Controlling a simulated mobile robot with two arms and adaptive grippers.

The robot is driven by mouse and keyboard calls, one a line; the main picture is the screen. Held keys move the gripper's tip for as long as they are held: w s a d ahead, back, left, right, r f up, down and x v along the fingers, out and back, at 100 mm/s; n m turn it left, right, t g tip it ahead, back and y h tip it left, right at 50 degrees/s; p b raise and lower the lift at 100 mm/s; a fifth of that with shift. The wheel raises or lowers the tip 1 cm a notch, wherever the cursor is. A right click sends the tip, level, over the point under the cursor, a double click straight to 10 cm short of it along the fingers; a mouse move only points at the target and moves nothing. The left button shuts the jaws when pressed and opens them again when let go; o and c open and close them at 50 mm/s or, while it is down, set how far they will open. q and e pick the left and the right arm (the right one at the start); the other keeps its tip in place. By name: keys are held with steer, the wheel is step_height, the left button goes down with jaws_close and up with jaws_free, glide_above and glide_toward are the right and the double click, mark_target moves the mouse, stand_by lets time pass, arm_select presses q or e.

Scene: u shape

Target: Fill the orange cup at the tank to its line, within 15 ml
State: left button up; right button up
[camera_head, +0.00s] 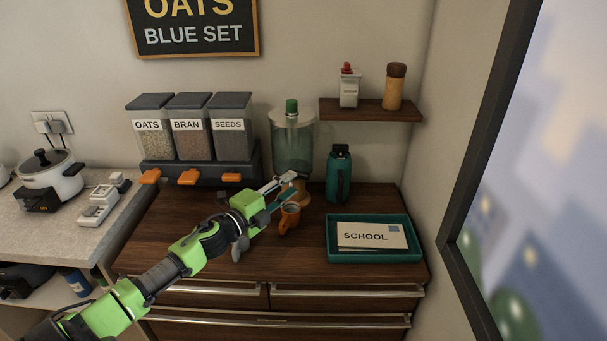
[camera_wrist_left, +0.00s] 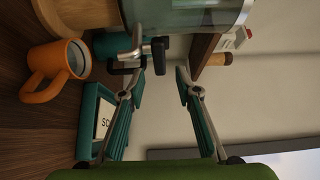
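The clear tank (camera_head: 292,150) with a green cap stands on a round wooden stand at the back of the dark wood dresser. Its tap (camera_wrist_left: 136,46), with a dark lever, shows in the left wrist view. The orange cup (camera_head: 288,218) stands upright on the dresser in front of the tank; it also shows in the left wrist view (camera_wrist_left: 42,75), handle outward. Its fill line and water level cannot be made out. My left gripper (camera_head: 290,184) is open and empty, above the cup and close to the tap; its fingers (camera_wrist_left: 160,76) are spread. My right gripper is out of view.
A teal bottle (camera_head: 339,174) stands right of the tank. A teal tray (camera_head: 374,258) holds a SCHOOL envelope at front right. Dispensers (camera_head: 191,130) stand left of the tank, and a small shelf (camera_head: 371,111) is above right. Bare dresser top lies left of my arm.

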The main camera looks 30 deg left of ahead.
mark_target(300, 177)
arm_select(q)
steer(key=w, duration=0.3)
steer(key=shift+d+r, duration=0.15)
steer(key=shift+w+d+p, duration=0.1)
steer(key=shift+w+p, duration=0.35)
steer(key=shift+w, duration=0.55)
steer(key=shift+w+d+f, duration=0.15)
steer(key=shift+w+f, duration=0.05)
steer(key=shift+w, duration=0.65)
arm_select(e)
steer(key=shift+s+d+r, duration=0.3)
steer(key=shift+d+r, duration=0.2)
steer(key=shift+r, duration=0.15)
arm_select(q)
jaws_close()
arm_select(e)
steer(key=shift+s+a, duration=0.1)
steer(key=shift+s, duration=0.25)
